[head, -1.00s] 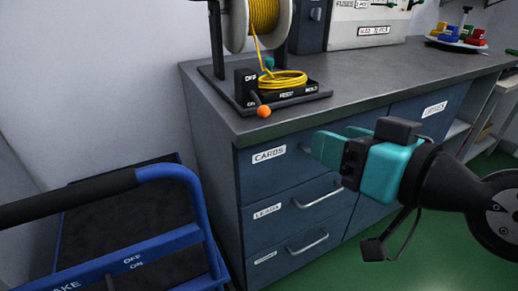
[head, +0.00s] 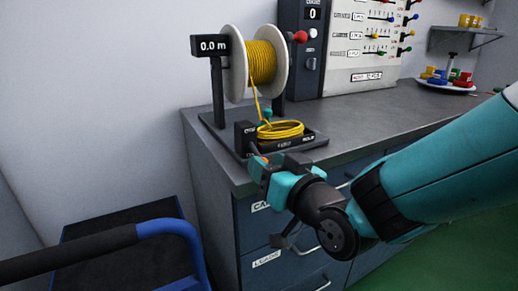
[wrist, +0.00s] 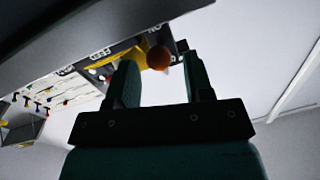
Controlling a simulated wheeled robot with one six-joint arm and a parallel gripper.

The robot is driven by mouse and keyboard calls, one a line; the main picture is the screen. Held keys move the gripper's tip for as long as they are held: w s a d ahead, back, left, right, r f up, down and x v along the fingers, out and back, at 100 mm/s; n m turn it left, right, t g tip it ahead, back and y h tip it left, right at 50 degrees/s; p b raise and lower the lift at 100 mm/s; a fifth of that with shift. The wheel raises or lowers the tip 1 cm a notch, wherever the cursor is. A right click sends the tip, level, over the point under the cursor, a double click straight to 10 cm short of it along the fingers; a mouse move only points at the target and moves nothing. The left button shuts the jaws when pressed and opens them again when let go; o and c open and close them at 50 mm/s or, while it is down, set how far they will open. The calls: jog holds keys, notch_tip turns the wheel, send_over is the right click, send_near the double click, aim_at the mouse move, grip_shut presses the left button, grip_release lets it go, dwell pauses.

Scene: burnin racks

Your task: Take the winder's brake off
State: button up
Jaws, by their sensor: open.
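The winder holds a white spool (head: 236,68) of yellow cable (head: 262,62) on a dark stand on the counter's left end. Its display (head: 210,46) reads 0.0 m. A small black box (head: 244,132) at its front left carries the brake lever, whose orange ball knob hangs low at the counter's front edge, mostly hidden behind my gripper in the head view. My gripper (head: 262,172) is open at the knob. In the wrist view the orange knob (wrist: 158,58) shows between my fingertips (wrist: 160,78); I cannot tell whether they touch it.
A coil of yellow cable (head: 281,130) lies on the winder's base. A panel (head: 365,45) of coloured levers stands behind. A plate (head: 447,86) of coloured parts sits far right. A blue trolley (head: 178,230) with a black handle stands lower left. Drawers (head: 262,232) are below the counter.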

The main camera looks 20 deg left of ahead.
aim_at(260, 156)
jog(key=shift+x, duration=1.85)
grip_shut()
